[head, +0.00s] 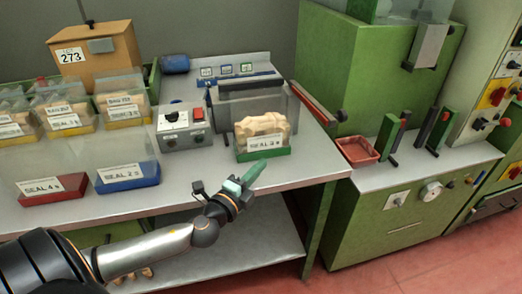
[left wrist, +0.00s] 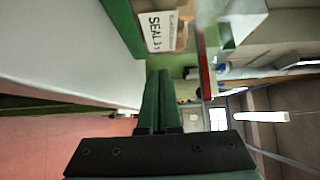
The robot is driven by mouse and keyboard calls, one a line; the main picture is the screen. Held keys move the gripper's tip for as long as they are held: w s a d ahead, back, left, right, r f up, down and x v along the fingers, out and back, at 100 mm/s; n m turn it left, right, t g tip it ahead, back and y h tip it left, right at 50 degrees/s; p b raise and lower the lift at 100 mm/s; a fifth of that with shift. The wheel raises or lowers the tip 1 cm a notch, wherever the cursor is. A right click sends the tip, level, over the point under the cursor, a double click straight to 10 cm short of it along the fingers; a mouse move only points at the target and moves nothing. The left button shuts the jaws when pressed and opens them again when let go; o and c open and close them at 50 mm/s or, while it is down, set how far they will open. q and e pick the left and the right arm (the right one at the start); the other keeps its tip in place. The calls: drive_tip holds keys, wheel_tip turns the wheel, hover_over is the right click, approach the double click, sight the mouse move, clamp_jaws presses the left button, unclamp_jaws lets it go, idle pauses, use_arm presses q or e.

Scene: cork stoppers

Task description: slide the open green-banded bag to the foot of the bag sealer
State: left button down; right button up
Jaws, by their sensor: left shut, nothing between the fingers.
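The green-banded bag (head: 243,156) stands upright on the grey bench, filled with pale corks and labelled SEAL 3 s. The grey bag sealer (head: 240,107) is right behind it; in the head view the bag overlaps its front, so I cannot tell whether they touch. My left gripper (head: 258,172) is shut and empty, just in front of the bag near the bench's front edge. In the left wrist view the shut fingers (left wrist: 160,88) point toward the bag's label (left wrist: 158,32) and green band (left wrist: 122,18). Contact is unclear. My right gripper is not in view.
A control box (head: 183,127) stands left of the sealer. A red-banded bag (head: 128,183) and a blue-banded bag stand further left, with several yellow-banded bags behind. A red tray (head: 357,151) lies to the right. Bench (head: 310,165) right of the bag is clear.

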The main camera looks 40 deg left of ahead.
sight(269, 143)
use_arm(q)
drive_tip(key=w, duration=0.1)
drive_tip(key=w+a, duration=0.1)
drive_tip(key=w, duration=0.1)
drive_tip(key=w+a, duration=0.1)
drive_tip(key=w, duration=0.1)
drive_tip(key=shift+a, duration=0.2)
drive_tip(key=shift+w+a, duration=0.3)
drive_tip(key=shift+a, duration=0.1)
drive_tip(key=w+a+b, duration=0.1)
drive_tip(key=w+a, duration=0.1)
drive_tip(key=w+a+b, duration=0.1)
drive_tip(key=w+a, duration=0.1)
drive_tip(key=a, duration=0.1)
drive_tip(key=shift+w+a+f, duration=0.1)
drive_tip(key=shift+w, duration=0.25)
drive_tip(key=shift+w+a, duration=0.3)
drive_tip(key=shift+a, duration=0.05)
